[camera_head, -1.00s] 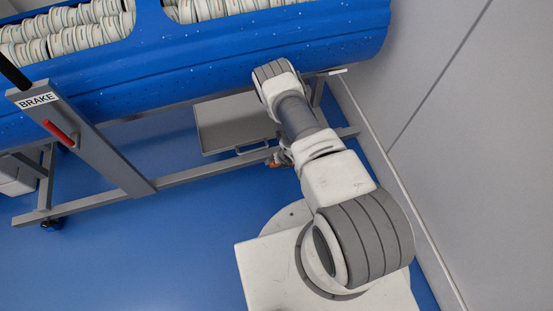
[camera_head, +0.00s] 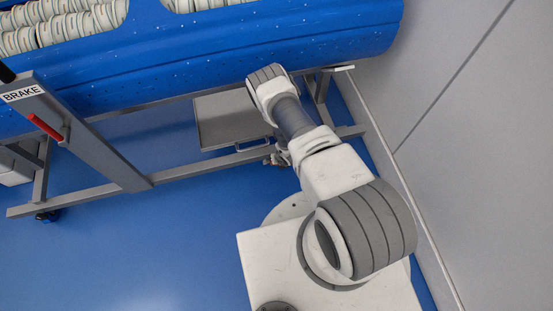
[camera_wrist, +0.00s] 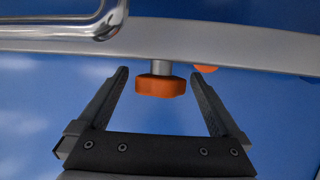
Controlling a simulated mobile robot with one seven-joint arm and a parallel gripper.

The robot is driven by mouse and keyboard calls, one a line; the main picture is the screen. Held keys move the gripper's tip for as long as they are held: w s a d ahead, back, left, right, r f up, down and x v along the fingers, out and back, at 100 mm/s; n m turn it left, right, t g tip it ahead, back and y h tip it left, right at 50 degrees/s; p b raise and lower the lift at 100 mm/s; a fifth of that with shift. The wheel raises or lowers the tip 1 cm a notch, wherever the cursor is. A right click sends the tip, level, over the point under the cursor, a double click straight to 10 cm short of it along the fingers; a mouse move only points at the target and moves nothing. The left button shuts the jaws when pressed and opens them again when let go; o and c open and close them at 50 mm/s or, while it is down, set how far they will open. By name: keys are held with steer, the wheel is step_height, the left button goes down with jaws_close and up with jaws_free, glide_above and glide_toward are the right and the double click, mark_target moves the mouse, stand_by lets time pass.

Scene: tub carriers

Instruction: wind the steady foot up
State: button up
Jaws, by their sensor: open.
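In the wrist view an orange knob (camera_wrist: 160,86) sits under a short grey stem (camera_wrist: 161,67) that comes down from a grey rail (camera_wrist: 190,43). My gripper (camera_wrist: 162,82) is open, with one dark finger on each side of the knob and a gap to both. The fingers do not touch it. Whether the knob's foot meets the floor is not clear. In the head view my arm hides most of my gripper and the knob.
A second orange part (camera_wrist: 206,68) shows behind the rail. A chrome handle (camera_wrist: 105,25) hangs at upper left, close above my left finger. In the head view a blue tub (camera_head: 200,60) rests on a grey frame, with a red lever (camera_head: 45,127), a grey tray (camera_head: 225,122) and a wall (camera_head: 460,120) to the right.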

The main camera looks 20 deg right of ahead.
steer(key=shift+c, duration=0.3)
steer(key=c, duration=1.3)
steer(key=shift+y, duration=0.3)
steer(key=shift+d+m+y, duration=0.2)
steer(key=shift+m+y, duration=0.3)
steer(key=shift+y, duration=1)
steer(key=shift+f+m+t+y, duration=0.1)
steer(key=shift+m+t+y, duration=0.2)
steer(key=shift+y, duration=1.4)
steer(key=shift+w+y, duration=0.1)
steer(key=shift+y, duration=0.3)
steer(key=o, duration=1.4)
steer(key=shift+c, duration=0.2)
